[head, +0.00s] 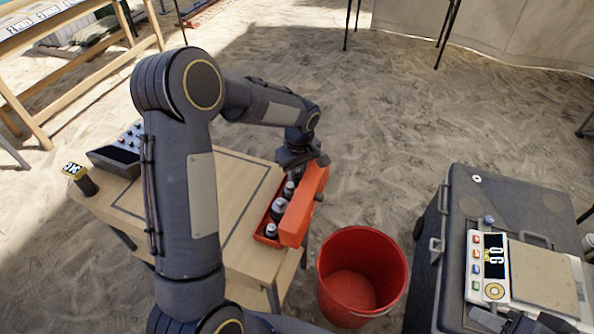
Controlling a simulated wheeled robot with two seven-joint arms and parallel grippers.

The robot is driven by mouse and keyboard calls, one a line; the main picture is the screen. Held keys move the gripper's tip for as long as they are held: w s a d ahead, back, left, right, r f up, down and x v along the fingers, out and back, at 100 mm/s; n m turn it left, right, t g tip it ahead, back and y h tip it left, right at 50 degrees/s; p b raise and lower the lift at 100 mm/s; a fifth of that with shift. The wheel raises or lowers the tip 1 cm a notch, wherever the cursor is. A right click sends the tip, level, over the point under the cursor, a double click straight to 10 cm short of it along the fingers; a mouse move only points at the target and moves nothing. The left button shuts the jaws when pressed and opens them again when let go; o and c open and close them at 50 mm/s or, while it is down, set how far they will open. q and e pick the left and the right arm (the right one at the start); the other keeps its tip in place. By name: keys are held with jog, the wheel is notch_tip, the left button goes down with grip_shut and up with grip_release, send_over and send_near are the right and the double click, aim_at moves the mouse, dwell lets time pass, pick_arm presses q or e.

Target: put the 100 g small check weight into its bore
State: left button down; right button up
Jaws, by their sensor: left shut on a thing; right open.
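An open orange weight case (264,229) sits at the right edge of the wooden table, its orange lid (302,206) raised on the right side. Several grey, knobbed check weights (280,207) stand in a row in the case. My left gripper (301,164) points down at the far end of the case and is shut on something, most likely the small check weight. Its fingers and that end of the case hide the held thing and the bore there. My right gripper (521,324) shows only partly at the bottom edge, open, beside the scale.
A red bucket (362,273) stands on the sand right of the table (228,180). A dark equipment case (458,214) at right carries a scale (530,277). A control box (118,150) and a yellow-topped stamp (79,178) are at the table's left.

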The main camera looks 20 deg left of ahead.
aim_at(298, 171)
pick_arm(q)
jog(key=c, duration=1.5)
grip_release()
jog(key=shift+s+f, duration=0.1)
jog(key=shift+f, duration=0.05)
jog(key=shift+r+p, duration=0.25)
jog(key=shift+p, duration=0.05)
notch_tip(298, 171, up, 13)
jog(key=p, duration=0.3)
jog(key=s+r+m+t+h, duration=0.2)
jog(key=s+r+m, duration=0.35)
jog(key=s, duration=0.75)
jog(key=s+d+m+t, duration=0.1)
jog(key=s, duration=0.3)
jog(key=s+d+m+t+h, duration=0.1)
jog(key=s+m, duration=0.1)
jog(key=s, duration=0.3)
jog(key=s+d+m+t+h, duration=0.1)
jog(key=s, duration=0.4)
jog(key=shift+d+f+m+b, duration=0.25)
jog(key=shift+d+m+b, duration=0.05)
jog(key=shift+d+m, duration=0.1)
